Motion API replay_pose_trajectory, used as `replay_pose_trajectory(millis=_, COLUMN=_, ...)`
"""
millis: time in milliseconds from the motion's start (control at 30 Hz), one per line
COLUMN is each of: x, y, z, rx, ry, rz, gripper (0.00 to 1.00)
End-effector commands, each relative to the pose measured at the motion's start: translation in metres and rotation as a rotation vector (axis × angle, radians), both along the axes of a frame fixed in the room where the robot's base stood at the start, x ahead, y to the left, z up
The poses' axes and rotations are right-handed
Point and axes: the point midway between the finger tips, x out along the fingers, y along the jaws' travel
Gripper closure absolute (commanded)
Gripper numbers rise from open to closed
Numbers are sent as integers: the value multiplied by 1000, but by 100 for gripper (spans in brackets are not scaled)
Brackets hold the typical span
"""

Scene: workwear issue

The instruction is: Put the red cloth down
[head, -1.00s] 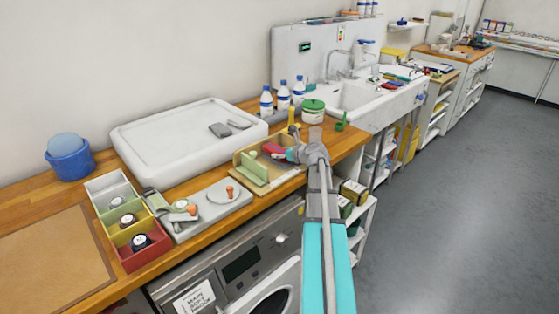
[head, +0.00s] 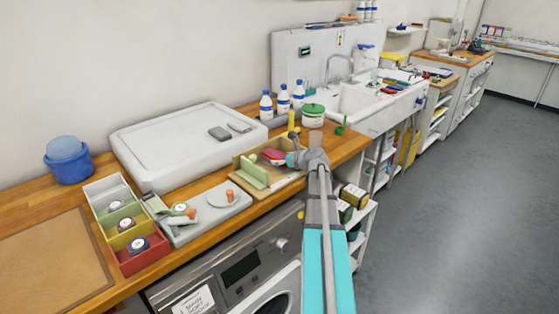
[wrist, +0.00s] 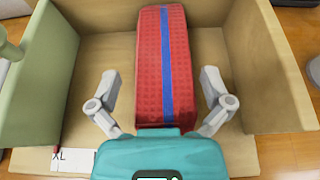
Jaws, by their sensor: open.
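The red cloth (wrist: 151,75) is a folded, waffle-textured block with a blue stripe along it. It lies on the floor of a shallow tan tray (wrist: 262,60), and it also shows small in the head view (head: 273,156). My gripper (wrist: 160,88) is open, with one finger on each side of the cloth and visible gaps between fingers and cloth. In the head view my gripper (head: 296,158) is at the tray's right part. The near end of the cloth is hidden under the gripper body.
A green divider (head: 253,169) stands in the tray, left of the cloth. A label reading XL (wrist: 75,160) is at the tray's front. White bottles (head: 283,97) and a green-lidded tub (head: 313,115) stand behind. A grey board (head: 207,212) lies to the left.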

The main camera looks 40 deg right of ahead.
Motion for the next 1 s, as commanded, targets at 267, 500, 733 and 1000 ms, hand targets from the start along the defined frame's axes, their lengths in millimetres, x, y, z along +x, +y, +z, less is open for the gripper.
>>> replay_pose_trajectory(millis=267, x=0, y=0, z=2, rx=0, ry=0, rz=0, gripper=0)
replay_pose_trajectory(millis=500, x=-15, y=0, z=10, rx=1, ry=0, rz=0, gripper=0)
replay_pose_trajectory(millis=733, x=-47, y=-2, z=25, rx=1, ry=0, rz=-1, gripper=0)
replay_pose_trajectory(millis=1000, x=-87, y=-5, z=41, rx=0, ry=0, rz=-1, gripper=0)
